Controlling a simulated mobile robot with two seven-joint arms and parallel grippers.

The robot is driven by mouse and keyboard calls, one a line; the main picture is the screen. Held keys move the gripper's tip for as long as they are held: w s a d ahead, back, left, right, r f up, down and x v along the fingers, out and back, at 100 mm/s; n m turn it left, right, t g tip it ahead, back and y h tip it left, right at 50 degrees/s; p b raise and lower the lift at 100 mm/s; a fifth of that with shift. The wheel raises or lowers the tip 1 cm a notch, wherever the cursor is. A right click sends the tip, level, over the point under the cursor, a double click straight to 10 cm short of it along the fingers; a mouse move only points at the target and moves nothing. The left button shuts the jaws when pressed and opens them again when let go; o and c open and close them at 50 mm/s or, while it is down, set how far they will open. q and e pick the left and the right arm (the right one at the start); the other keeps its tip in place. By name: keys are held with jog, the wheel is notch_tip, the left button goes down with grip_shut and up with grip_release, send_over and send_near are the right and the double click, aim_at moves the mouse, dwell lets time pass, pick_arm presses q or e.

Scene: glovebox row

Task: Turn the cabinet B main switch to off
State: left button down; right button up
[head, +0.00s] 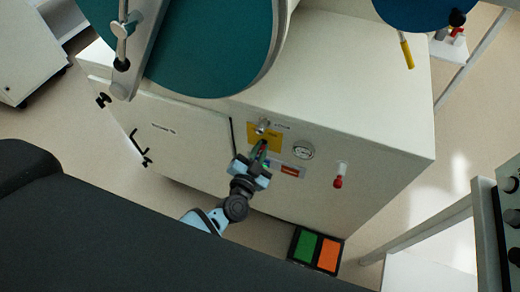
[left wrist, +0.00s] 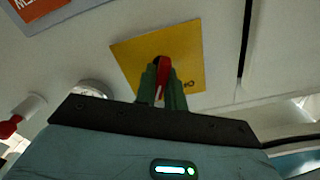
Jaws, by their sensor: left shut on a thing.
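The main switch is a red handle (left wrist: 164,64) on a yellow plate (left wrist: 192,48) on the cabinet front. In the head view the yellow plate (head: 266,132) sits on the front of the white cabinet (head: 350,135), and the handle is mostly hidden by my gripper. My left gripper (head: 260,151) reaches up to the plate from below. In the left wrist view its green fingers (left wrist: 163,88) stand on both sides of the red handle and are shut on it. Part of a word shows on the plate beside the fingers; I cannot read the switch position. My right gripper is not in view.
Right of the plate are a round gauge (head: 303,149), a red label (head: 290,171) and a red-tipped valve (head: 338,181). A green and orange pedal (head: 317,250) lies on the floor. A large teal disc (head: 210,50) overhangs the cabinet. A bench frame (head: 425,230) stands at right.

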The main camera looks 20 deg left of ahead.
pick_arm(q)
jog(key=n, duration=0.2)
jog(key=shift+n, duration=0.4)
jog(key=shift+a+n, duration=0.1)
jog(key=shift+n, duration=1.3)
jog(key=c, duration=1.5)
grip_release()
jog(key=shift+s, duration=0.1)
jog(key=shift+s+a+p, duration=0.15)
jog(key=shift+s+p, duration=0.3)
jog(key=shift+s, duration=3.4)
